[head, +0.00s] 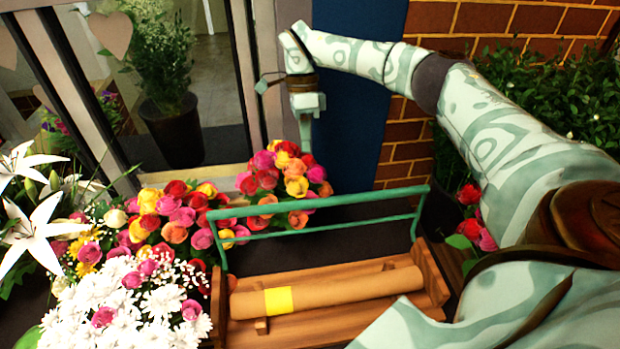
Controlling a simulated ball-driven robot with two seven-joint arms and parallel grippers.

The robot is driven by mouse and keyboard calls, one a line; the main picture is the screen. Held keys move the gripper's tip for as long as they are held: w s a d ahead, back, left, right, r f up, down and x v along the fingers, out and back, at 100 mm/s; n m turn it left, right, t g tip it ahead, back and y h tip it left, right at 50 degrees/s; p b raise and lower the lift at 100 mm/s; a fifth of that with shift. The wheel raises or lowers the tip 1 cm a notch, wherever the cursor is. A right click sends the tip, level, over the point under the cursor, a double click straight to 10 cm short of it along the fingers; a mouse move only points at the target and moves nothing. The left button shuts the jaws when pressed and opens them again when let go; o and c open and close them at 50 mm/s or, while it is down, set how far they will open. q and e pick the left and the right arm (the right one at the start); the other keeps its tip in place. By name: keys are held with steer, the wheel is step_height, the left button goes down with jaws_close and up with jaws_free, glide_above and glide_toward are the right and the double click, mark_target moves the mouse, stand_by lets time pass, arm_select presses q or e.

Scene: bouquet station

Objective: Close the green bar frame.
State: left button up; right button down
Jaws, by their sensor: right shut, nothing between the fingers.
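The green bar frame (360,196) stands raised on the wooden holder (432,272), with two parallel bars running across between its side legs. A brown paper roll (350,288) with a yellow label lies in the holder, below and in front of the bars. My right gripper (305,138) is shut and empty, pointing down beyond the frame's upper bar, in front of the roses and apart from the bar as far as I can see. My left gripper is out of view.
Colourful roses (180,215) crowd behind and left of the holder. White daisies (130,305) and white lilies (38,228) stand at the left. A brick wall (405,150) and a green bush (560,95) are at the right. My right arm covers the right side.

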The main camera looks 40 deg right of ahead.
steer(key=s+a+f+p, duration=0.2)
steer(key=s+f, duration=0.3)
steer(key=f, duration=0.3)
steer(key=shift+s+a, duration=0.35)
steer(key=shift+a, duration=0.2)
